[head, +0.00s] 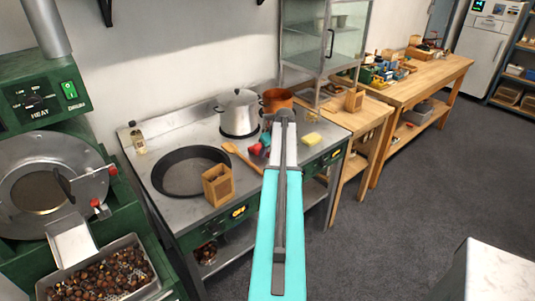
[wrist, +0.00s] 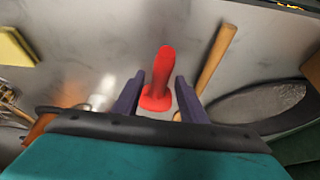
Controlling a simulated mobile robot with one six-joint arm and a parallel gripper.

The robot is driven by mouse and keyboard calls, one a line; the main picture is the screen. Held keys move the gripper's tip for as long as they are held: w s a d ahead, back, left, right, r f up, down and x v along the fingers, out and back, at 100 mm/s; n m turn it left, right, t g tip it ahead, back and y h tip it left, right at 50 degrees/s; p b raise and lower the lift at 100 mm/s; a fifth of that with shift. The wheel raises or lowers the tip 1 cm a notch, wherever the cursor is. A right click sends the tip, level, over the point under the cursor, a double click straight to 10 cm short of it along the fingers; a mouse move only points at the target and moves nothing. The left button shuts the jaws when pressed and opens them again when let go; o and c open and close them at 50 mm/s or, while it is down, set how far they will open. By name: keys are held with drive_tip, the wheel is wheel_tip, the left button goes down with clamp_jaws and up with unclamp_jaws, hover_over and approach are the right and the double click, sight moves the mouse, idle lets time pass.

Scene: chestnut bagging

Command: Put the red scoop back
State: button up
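The red scoop (wrist: 163,80) stands out in the middle of the wrist view, over the grey steel worktop. Its narrow part points away from my gripper and its wider end is nearer. My gripper (wrist: 159,79) is open, with one dark finger on each side of the scoop and a small gap showing on both sides. In the head view, a small red part of the scoop (head: 257,149) shows just left of my teal arm. My arm hides the fingers there.
A wooden spoon (head: 241,157) lies to the left, beside a dark round pan (head: 187,171) and a wooden box (head: 217,186). A steel pot (head: 239,112) and a copper pot (head: 277,99) stand behind. A yellow sponge (head: 312,141) lies to the right.

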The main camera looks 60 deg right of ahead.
drive_tip(key=b+v, duration=0.3)
drive_tip(key=v, duration=1)
drive_tip(key=shift+r+b, duration=0.25)
drive_tip(key=shift+b, duration=0.1)
drive_tip(key=shift+s+a, duration=0.1)
idle(0.3)
